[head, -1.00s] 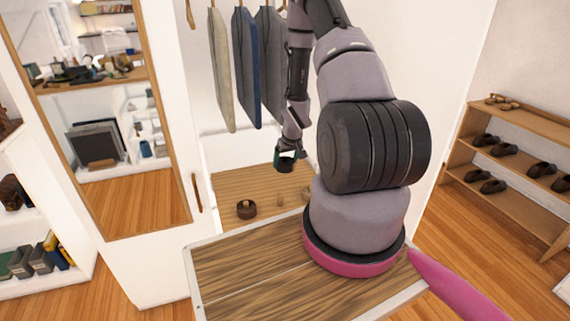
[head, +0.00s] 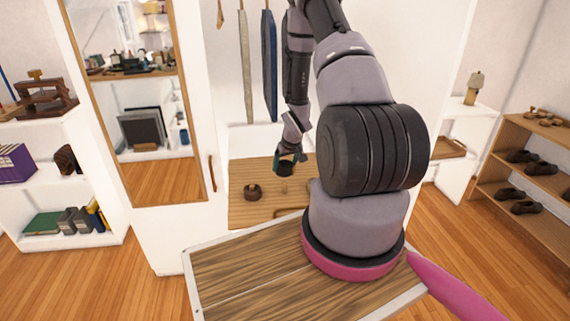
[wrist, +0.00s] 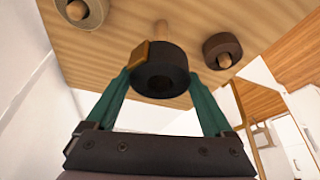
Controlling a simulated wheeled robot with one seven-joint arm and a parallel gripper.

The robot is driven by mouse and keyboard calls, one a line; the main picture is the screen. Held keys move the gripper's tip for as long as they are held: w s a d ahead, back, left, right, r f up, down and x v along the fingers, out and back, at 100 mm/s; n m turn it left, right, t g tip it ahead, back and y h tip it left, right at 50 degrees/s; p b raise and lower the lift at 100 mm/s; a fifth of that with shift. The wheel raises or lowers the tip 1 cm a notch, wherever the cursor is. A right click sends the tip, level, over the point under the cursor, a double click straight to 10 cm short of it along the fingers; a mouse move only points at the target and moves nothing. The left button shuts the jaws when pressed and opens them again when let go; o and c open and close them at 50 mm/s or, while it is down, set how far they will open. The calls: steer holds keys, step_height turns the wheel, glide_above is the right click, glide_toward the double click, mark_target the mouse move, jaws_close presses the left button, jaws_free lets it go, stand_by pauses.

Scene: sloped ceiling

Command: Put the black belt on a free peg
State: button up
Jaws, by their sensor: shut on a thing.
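The black belt (wrist: 160,85), a rolled coil with a tan buckle piece, is between the green fingers of my gripper (wrist: 162,88), which is shut on it. In the head view, my gripper (head: 287,162) holds the belt (head: 285,169) above the wooden panel (head: 240,175). A bare peg (wrist: 161,28) stands just beyond the belt in the wrist view. It also shows below the belt in the head view (head: 283,187). A dark brown coil (wrist: 222,50) is around a peg on the right of the wrist view; a greyish-brown coil (wrist: 82,12) is around another at upper left.
Garments (head: 269,65) hang behind my arm. A mirror door (head: 150,187) is on the left. A shoe rack (head: 530,165) stands at the right. White shelves (head: 65,240) stand at far left.

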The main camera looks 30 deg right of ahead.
mark_target(285, 183)
steer(key=shift+f, duration=4.75)
steer(key=shift+f, duration=0.1)
steer(key=o, duration=1.2)
steer(key=shift+o, duration=0.2)
steer(key=v, duration=1.1)
